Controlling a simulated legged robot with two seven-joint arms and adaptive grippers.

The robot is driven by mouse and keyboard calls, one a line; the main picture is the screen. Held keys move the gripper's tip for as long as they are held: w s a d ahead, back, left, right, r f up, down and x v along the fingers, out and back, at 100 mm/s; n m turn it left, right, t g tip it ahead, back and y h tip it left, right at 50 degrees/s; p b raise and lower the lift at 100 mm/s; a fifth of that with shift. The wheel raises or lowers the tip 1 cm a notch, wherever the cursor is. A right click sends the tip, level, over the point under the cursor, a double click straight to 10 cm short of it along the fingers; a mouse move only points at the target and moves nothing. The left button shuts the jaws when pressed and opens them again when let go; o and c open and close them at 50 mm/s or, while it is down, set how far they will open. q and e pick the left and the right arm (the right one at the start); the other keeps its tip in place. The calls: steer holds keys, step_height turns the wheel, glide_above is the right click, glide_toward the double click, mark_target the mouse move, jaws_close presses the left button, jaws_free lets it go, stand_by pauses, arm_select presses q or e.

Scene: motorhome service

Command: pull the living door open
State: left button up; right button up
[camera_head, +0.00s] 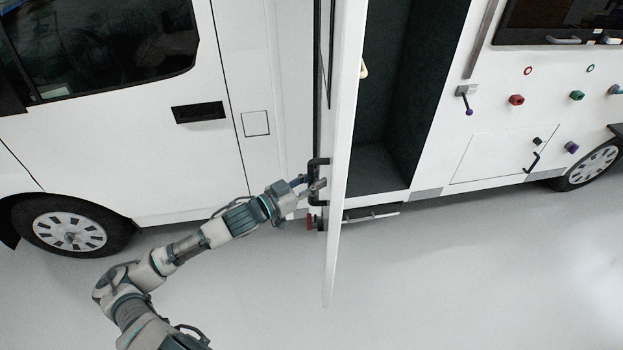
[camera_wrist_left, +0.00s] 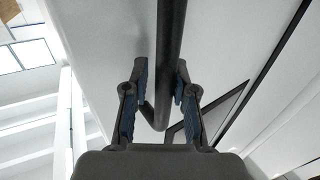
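The living door (camera_head: 346,130) is a tall white panel seen nearly edge-on in the head view. It stands swung out from the motorhome's side, with the dark doorway (camera_head: 400,90) open to its right. A black bar handle (camera_head: 314,164) sits on the door's left face; it also shows in the left wrist view (camera_wrist_left: 172,40). My left gripper (camera_head: 316,186) is at this handle. Exact finger contact is hard to see. My right gripper is not in view.
The cab door with its black handle (camera_head: 198,112) and front wheel (camera_head: 70,230) are on the left. A black-edged step (camera_head: 372,213) juts out below the doorway. Coloured knobs (camera_head: 516,100) and a small hatch (camera_head: 490,158) are on the right wall. The grey floor (camera_head: 450,280) is clear.

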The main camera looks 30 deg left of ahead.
arm_select(q)
steer(key=shift+o, duration=0.5)
steer(key=shift+s+r, duration=0.15)
steer(key=shift+a, duration=0.1)
steer(key=shift+a, duration=0.1)
steer(key=shift+a, duration=0.15)
steer(key=v, duration=1.1)
steer(key=shift+s, duration=0.4)
steer(key=shift+a, duration=0.15)
